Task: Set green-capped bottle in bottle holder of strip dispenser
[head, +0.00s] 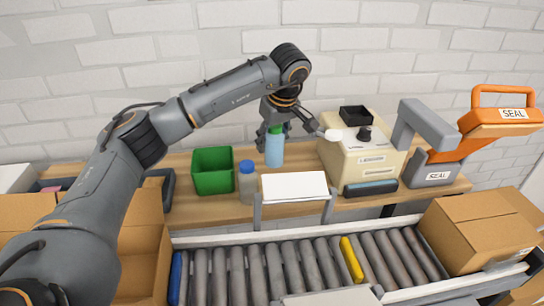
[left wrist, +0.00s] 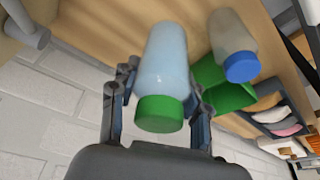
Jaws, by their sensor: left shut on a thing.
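The green-capped bottle (head: 274,151), pale blue, is upright beside the green bin. My left gripper (head: 273,131) is shut on it near the cap, from above. In the left wrist view the bottle (left wrist: 165,55) sits between the fingers (left wrist: 157,92), its cap towards the palm. I cannot tell whether its base touches the table. The strip dispenser (head: 358,165) is a cream box to the right, with a black open-topped holder (head: 355,114) and a dark knob on top. The bottle is outside that holder. My right gripper is not in view.
The green bin (head: 212,183) and a blue-capped bottle (head: 247,184) stand left of the held bottle. A white board (head: 294,187) is in front. A roller conveyor (head: 260,272) runs along the front.

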